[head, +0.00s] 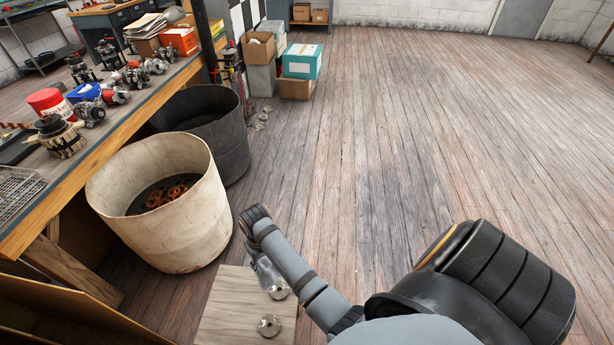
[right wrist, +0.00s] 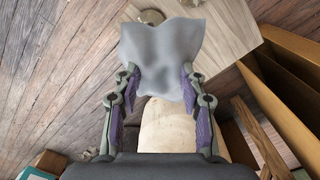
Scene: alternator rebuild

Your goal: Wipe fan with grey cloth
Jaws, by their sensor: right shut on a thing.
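The grey cloth (right wrist: 165,50) hangs between the fingers of my right gripper (right wrist: 160,80), which is shut on it. In the head view the cloth (head: 267,272) shows as a small grey patch beside my right forearm, and the gripper itself is mostly hidden. Two round metal parts with centre holes lie on a pale wooden board; one (head: 278,290) is close to the cloth, the other (head: 269,326) nearer me. They look like the fan parts; I cannot tell which is the fan. In the wrist view, one round part (right wrist: 151,17) shows beyond the cloth. My left gripper is out of view.
The pale wooden board (head: 228,305) is at the bottom of the head view. A cream bin (head: 190,235) with copper-coloured parts stands just beyond it, with a dark bin (head: 222,140) behind. A cluttered workbench (head: 100,155) runs along the left. The wooden floor at right is clear.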

